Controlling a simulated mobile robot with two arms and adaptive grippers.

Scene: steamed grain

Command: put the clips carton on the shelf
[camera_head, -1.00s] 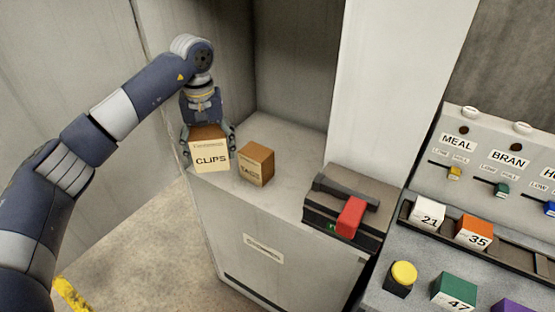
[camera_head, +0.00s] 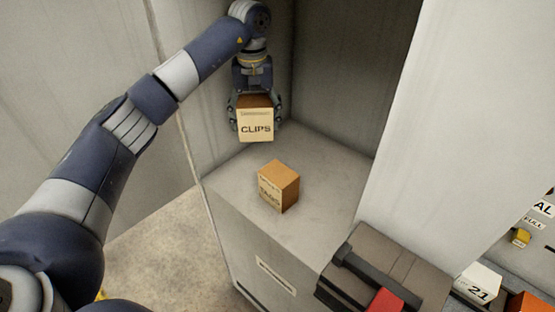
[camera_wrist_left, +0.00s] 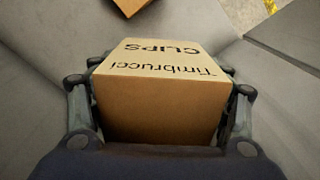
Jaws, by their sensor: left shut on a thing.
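The clips carton (camera_head: 256,124) is a small brown box with a cream label reading CLIPS. My left gripper (camera_head: 257,108) is shut on it from above, a finger on each side. The carton is upright over the back left part of the grey shelf (camera_head: 235,178); I cannot tell if its base touches the surface. In the left wrist view the carton (camera_wrist_left: 160,105) fills the space between the fingers, its label reading upside down. My right gripper is not in view.
A tags carton (camera_head: 279,187) stands on the shelf in front and slightly right of the clips carton. A dark device with a red part (camera_head: 385,300) is at the front right. The shelf's right rear is clear.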

